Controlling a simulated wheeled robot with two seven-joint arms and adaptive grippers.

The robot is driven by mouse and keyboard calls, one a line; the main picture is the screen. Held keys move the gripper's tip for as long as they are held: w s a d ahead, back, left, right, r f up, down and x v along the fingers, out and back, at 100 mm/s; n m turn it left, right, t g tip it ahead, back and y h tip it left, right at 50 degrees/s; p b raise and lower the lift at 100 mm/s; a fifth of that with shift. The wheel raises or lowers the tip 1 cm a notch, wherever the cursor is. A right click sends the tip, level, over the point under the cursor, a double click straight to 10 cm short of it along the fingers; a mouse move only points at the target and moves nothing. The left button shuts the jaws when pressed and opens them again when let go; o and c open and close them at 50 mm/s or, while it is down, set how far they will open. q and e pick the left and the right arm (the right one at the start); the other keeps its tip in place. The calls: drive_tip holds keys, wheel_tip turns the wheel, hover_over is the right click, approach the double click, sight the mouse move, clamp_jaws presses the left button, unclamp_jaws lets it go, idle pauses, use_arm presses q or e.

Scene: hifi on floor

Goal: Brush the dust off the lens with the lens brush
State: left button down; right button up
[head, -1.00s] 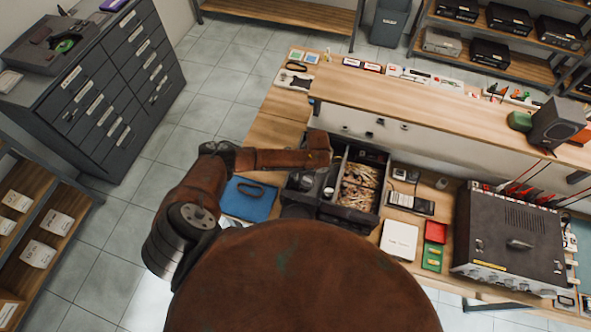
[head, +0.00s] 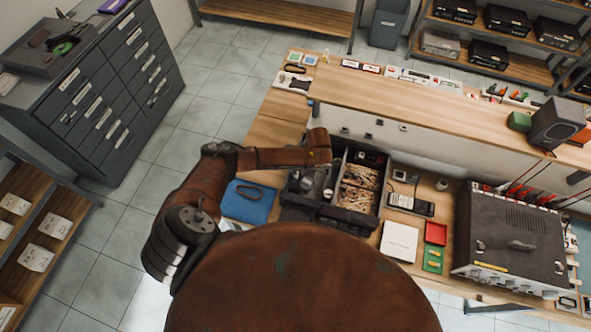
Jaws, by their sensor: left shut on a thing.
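My left arm comes in from the left, and its wrist end hangs over the left part of a dark open case on the workbench. My left gripper (head: 318,178) points down there, mostly hidden under the wrist and dark against the case. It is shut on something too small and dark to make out. The lens and the lens brush cannot be told apart surely among the small dark and grey items in that part of the case. My right gripper is out of view.
The case's right compartment (head: 358,185) holds tan, crumpled-looking material. A blue mat (head: 246,204) with a dark loop lies left of the case. A white box (head: 399,241), red and green trays (head: 435,233) and a large dark amplifier (head: 514,235) stand to the right. A raised shelf (head: 440,117) runs behind.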

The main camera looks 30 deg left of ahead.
use_arm(q)
drive_tip(key=shift+r+p, duration=0.2)
drive_tip(key=shift+p, duration=0.25)
idle(0.5)
wheel_tip(320, 180, up, 12)
idle(1.5)
idle(0.4)
